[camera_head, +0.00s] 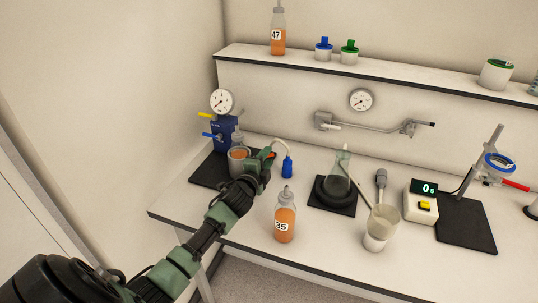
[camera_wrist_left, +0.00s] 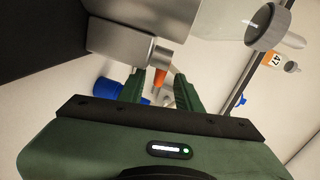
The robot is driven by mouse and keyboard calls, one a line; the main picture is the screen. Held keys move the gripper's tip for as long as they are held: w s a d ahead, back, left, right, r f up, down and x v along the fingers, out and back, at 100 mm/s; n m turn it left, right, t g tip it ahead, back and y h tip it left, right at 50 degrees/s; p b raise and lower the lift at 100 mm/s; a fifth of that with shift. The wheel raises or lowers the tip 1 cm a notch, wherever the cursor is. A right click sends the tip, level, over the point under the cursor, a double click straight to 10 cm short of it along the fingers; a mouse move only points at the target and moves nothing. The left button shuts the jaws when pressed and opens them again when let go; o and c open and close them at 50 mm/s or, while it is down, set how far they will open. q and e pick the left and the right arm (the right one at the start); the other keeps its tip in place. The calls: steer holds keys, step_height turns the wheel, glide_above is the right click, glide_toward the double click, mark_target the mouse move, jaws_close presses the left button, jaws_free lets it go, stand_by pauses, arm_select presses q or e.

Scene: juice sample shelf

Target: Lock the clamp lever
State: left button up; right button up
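My left gripper (camera_head: 262,165) is at the blue pump-like device (camera_head: 219,134) on the left of the bench, beside a beaker of orange liquid (camera_head: 238,160). A small orange-red lever (camera_head: 271,154) shows at the fingertips. In the left wrist view the green fingers (camera_wrist_left: 163,88) are apart, with the orange lever (camera_wrist_left: 159,80) between them below a grey metal block (camera_wrist_left: 135,45). Whether a finger touches the lever is unclear. The arm and gripper partly hide the device's lower part. My right gripper is not in view.
A bottle marked 35 (camera_head: 285,218) stands in front, right of my arm. A flask (camera_head: 339,170), a beaker (camera_head: 378,230), a timer (camera_head: 421,205) and a ring stand with a red handle (camera_head: 515,185) stand further right. A shelf (camera_head: 400,82) runs behind.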

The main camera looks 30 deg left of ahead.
arm_select(q)
steer(key=shift+w+a+f, duration=0.15)
steer(key=shift+w, duration=0.85)
steer(key=shift+w+a, duration=0.1)
steer(key=shift+f, duration=0.1)
steer(key=c, duration=0.7)
jaws_close()
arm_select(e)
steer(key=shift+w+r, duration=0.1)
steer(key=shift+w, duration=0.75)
arm_select(q)
steer(key=shift+f, duration=0.1)
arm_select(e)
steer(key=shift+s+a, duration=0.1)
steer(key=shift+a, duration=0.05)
